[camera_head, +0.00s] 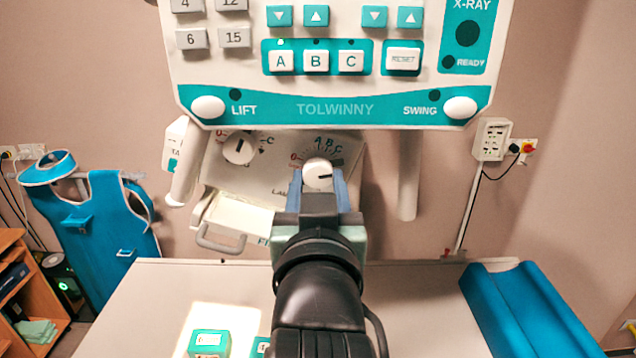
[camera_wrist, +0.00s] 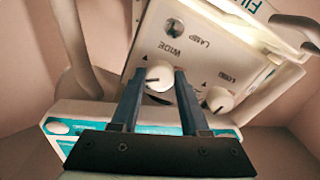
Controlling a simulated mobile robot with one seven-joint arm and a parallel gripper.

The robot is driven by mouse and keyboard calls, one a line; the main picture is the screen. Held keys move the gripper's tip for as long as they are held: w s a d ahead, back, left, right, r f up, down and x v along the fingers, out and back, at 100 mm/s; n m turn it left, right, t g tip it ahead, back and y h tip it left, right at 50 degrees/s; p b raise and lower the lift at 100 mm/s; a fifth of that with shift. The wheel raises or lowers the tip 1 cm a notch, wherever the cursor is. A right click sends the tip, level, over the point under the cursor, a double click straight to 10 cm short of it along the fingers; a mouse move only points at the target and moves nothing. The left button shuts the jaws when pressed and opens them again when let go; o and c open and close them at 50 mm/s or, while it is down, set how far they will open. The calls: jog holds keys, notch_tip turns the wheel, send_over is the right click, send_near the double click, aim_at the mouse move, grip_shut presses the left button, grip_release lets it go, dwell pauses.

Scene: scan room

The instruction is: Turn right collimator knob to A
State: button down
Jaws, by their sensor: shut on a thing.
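The right collimator knob (camera_head: 317,170) is a white round dial on the slanted collimator face, with A, B and C lettered above it. Its dark mark points to the right in the head view, away from the A. The knob also shows in the wrist view (camera_wrist: 160,78), where the panel appears upside down. My gripper (camera_head: 318,182) is shut on this knob, one blue finger on each side; the fingers also show in the wrist view (camera_wrist: 160,73). My gripper hides the panel below the knob in the head view.
The left knob (camera_head: 240,149) sits close by on the same face. A control panel (camera_head: 335,110) overhangs above, with white handles at both sides. Below is a pale table (camera_head: 420,295) with small boxes (camera_head: 209,343) and a blue cushion (camera_head: 530,310).

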jog(key=shift+n, duration=0.3)
jog(key=n, duration=0.2)
jog(key=shift+d+r+n+p, duration=0.1)
jog(key=shift+n+p, duration=0.2)
jog(key=shift+p, duration=0.05)
jog(key=n, duration=0.4)
jog(key=shift+n+p, duration=0.3)
jog(key=n, duration=0.4)
jog(key=shift+n, duration=1.7)
jog(key=shift+c, duration=2)
grip_release()
